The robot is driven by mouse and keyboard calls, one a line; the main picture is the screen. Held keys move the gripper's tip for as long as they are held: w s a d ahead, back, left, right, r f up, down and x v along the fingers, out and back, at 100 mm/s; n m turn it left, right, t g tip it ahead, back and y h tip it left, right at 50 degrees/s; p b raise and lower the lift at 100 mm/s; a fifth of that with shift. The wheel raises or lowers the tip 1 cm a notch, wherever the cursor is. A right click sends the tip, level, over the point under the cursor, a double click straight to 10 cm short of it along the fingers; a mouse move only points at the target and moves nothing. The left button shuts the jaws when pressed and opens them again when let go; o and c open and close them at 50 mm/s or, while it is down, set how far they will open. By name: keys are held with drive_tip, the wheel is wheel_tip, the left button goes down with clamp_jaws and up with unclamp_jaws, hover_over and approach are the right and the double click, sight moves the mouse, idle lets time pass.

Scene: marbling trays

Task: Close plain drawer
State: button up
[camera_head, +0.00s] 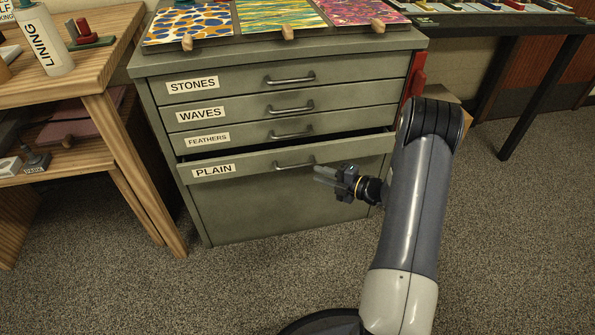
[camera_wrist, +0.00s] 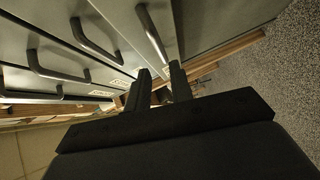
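The plain drawer (camera_head: 256,164) is the lowest labelled drawer of a grey-green metal cabinet (camera_head: 270,208). It stands partly open, with a dark gap above its front. Its bar handle (camera_head: 294,164) is at the middle of the front and also shows in the wrist view (camera_wrist: 151,32). My gripper (camera_head: 320,174) is in front of the drawer, just right of the handle. In the wrist view my gripper (camera_wrist: 160,68) has its two fingers apart, with the near end of the handle seen between the tips. I cannot tell whether they touch it.
The stones (camera_head: 240,85), waves (camera_head: 240,109) and feathers (camera_head: 245,134) drawers above look closed. A wooden bench (camera_head: 110,90) stands left, a dark table (camera_head: 520,70) right. A red object (camera_head: 416,72) is on the cabinet's right side. Carpet in front is clear.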

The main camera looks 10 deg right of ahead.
sight(298, 167)
drive_tip(key=b+x, duration=0.2)
drive_tip(key=x, duration=0.7)
drive_tip(key=shift+w+a+f, duration=0.1)
drive_tip(key=shift+w+a, duration=0.1)
drive_tip(key=shift+a, duration=0.05)
clamp_jaws()
